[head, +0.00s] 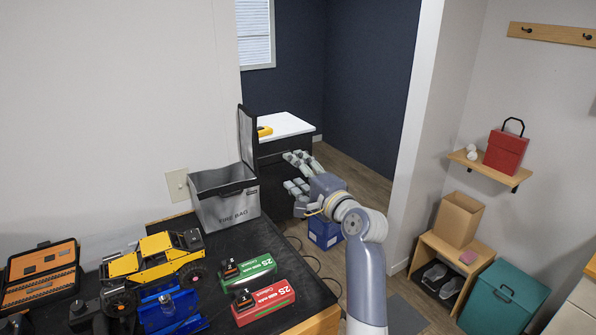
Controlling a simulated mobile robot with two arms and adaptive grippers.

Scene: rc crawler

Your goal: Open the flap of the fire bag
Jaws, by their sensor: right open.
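The fire bag (226,208) is a silver-grey box with a dark rim and "FIRE BAG" on its front. It stands on the dark bench top near its back right edge. Its flap (247,138) stands up, roughly upright, at the bag's right side, and the top of the bag looks open. My right gripper (290,172) is to the right of the bag and flap, with its fingers spread and pointing left. Nothing shows between them. In the picture it appears apart from the flap. My left gripper is not in view.
On the bench are a yellow crawler (155,258), a green battery box (248,271), a red battery box (263,301), a blue stand (168,310) and an orange tool case (42,272). A white-topped table (287,126) stands behind. A wall shelf (489,171) is at right.

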